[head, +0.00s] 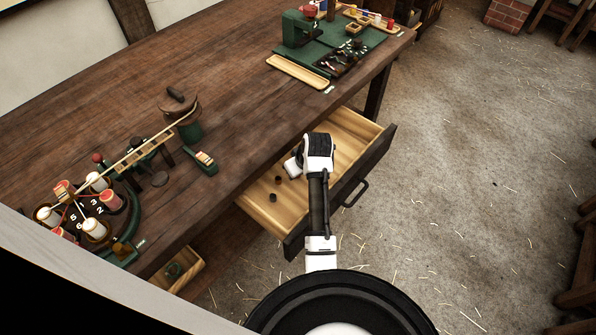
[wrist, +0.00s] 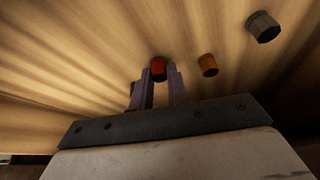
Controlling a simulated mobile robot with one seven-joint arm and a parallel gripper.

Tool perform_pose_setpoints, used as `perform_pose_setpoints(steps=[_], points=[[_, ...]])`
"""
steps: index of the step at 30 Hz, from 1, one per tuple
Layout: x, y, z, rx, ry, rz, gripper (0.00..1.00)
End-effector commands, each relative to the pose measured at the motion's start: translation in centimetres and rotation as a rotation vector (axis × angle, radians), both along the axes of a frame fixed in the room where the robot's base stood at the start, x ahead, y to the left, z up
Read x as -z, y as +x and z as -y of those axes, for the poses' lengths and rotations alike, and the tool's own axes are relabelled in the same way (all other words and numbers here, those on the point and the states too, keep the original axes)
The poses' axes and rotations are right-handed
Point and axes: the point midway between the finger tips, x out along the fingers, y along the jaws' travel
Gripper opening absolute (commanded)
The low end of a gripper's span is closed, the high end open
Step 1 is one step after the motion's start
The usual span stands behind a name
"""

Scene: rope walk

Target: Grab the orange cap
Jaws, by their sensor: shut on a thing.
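The orange cap (wrist: 208,65) lies in the open wooden drawer (head: 348,130), just right of my gripper's right finger in the wrist view and apart from it. My gripper (wrist: 159,76) is low in the drawer, its fingers shut on a red cap (wrist: 158,68) that shows between the fingertips. A grey cap (wrist: 263,26) lies farther right in the wrist view. In the head view my gripper (head: 291,168) is partly hidden by my wrist. Two small dark caps (head: 272,197) show on the drawer floor there, too small to tell their colours.
The drawer's front wall (head: 345,190) and the workbench (head: 215,75) edge flank my arm. A rope device with numbered bobbins (head: 97,228) stands on the bench at left. A green mat (head: 330,48) with tools lies at the back. Straw-strewn floor is open at right.

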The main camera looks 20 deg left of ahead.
Motion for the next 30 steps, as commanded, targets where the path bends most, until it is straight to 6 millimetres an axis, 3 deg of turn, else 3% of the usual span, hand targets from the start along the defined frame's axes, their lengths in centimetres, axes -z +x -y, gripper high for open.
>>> perform_pose_setpoints(steps=[8, 24, 30], points=[[-3.5, 0.1, 0.0, -0.001, 0.002, 0.006, 0.00], [-15.5, 0.1, 0.1, 0.002, 0.000, 0.002, 0.00], [-18.0, 0.1, 0.1, 0.002, 0.000, 0.002, 0.00]])
